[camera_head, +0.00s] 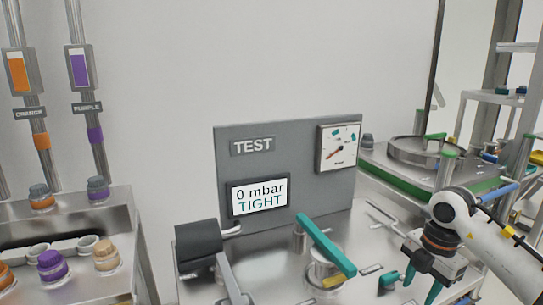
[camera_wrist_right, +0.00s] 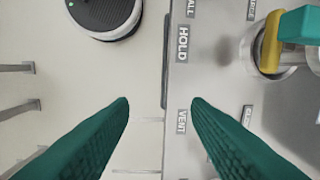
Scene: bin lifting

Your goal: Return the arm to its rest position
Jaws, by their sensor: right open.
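My right arm comes in from the right in the head view. Its gripper (camera_head: 421,283) points down over the metal bench, at the right of the test station. In the right wrist view the two teal fingers of this gripper (camera_wrist_right: 160,104) are spread apart with nothing between them. Below them lie the bench surface and a grey panel edge with the labels HOLD and VENT (camera_wrist_right: 182,121). My left gripper is not in view.
A test panel (camera_head: 285,150) reads "0 mbar TIGHT" on its display (camera_head: 259,196). A black rounded part (camera_head: 198,240) is further left. A green-edged station (camera_head: 405,175) stands behind.

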